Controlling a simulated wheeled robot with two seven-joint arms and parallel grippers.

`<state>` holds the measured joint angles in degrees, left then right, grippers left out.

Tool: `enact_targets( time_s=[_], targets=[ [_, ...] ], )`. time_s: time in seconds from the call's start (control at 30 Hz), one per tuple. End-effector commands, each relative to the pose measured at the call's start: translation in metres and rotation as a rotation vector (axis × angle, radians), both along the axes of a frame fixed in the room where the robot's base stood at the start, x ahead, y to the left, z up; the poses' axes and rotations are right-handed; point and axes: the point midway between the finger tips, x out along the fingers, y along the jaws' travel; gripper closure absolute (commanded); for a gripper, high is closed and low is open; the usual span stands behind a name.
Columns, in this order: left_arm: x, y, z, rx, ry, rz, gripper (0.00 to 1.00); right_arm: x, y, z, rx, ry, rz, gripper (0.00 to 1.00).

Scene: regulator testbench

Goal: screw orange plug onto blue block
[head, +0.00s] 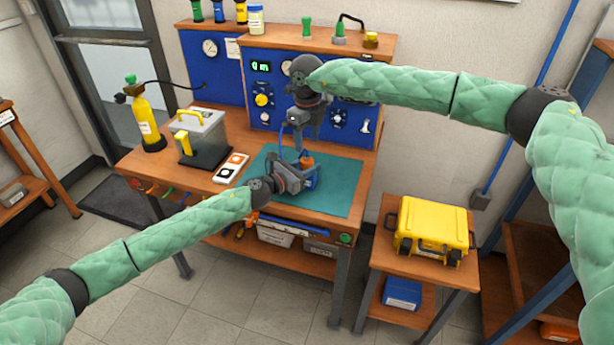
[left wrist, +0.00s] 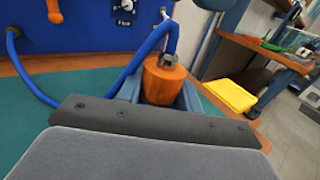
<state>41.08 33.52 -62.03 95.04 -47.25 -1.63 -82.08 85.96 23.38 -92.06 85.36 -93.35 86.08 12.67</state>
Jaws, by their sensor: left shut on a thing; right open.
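The orange plug (head: 306,161) is at the top of the blue block (head: 312,180), over the teal mat. In the left wrist view, the orange plug (left wrist: 164,82) has a metal fitting on top, with blue sides of the block (left wrist: 189,98) beside it. I cannot tell whether it is threaded in. My left gripper (head: 293,178) is shut on the blue block, which it partly hides. My right gripper (head: 299,143) is open above the plug, pointing down. A blue hose (left wrist: 146,48) runs by the plug and loops left.
The teal mat (head: 340,194) is clear to the right. The blue panel (head: 262,117) rises behind. A yellow case (head: 432,225) sits on a side table.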

Motion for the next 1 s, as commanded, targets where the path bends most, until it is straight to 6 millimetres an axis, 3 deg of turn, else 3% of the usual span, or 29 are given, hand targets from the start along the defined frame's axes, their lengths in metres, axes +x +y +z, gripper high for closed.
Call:
enact_targets(
  time_s=[0.27, 1.0],
  targets=[
    [0.0002, 0.0003, 0.0000, 0.000, 0.000, 0.000, 1.00, -0.0025, 0.0031, -0.0060, 0.017, 0.009, 0.100, 0.47],
    [0.0002, 0.0003, 0.0000, 0.001, -0.001, 0.001, 1.00, -0.0005, 0.0025, -0.0010, 0.015, -0.006, 1.135, 0.47]
  ],
)
